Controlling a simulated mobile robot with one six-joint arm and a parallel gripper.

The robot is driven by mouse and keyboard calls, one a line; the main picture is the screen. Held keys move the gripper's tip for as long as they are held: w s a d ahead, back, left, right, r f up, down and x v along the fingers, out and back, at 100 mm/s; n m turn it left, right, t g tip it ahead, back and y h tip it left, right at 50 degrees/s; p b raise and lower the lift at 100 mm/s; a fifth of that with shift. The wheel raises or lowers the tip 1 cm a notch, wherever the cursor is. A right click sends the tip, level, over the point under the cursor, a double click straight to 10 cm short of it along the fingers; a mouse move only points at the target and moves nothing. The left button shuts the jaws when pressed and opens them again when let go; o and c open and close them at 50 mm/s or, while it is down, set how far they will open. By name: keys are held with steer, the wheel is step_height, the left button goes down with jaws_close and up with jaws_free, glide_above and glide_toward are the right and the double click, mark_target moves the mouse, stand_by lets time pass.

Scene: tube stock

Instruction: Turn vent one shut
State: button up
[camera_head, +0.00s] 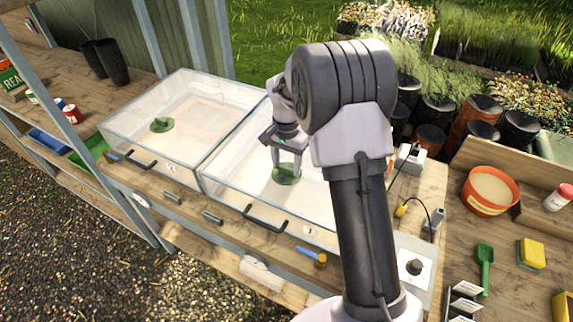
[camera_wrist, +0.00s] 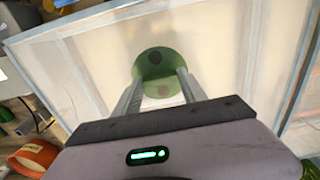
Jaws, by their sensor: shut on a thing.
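Two clear-lidded boxes stand side by side on the bench, each with a round green vent on its lid. My gripper (camera_head: 287,166) is at the vent (camera_head: 286,178) of the right box (camera_head: 232,190), fingers pointing down. In the wrist view my gripper (camera_wrist: 157,84) has one finger on either side of this green vent (camera_wrist: 150,70), shut on it; dark round patches show on the disc. The other vent (camera_head: 161,125) is on the left box (camera_head: 125,128), clear of my gripper. Small number tags are on the bench front, too small to read surely.
Black handles (camera_head: 265,219) are on the box fronts. A blue-handled tool (camera_head: 311,256) lies before the right box. An orange pot (camera_head: 490,190), a green scoop (camera_head: 484,265) and a yellow sponge (camera_head: 531,254) are on the right bench. My arm hides part of the right box.

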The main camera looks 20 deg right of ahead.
mark_target(287, 168)
stand_by(0.6)
steer(key=o, duration=1.4)
steer(key=shift+c, duration=0.2)
steer(key=shift+r, duration=0.1)
step_height(287, 168, up, 17)
steer(key=p, duration=0.4)
steer(key=shift+r+p, duration=0.15)
steer(key=shift+p, duration=0.2)
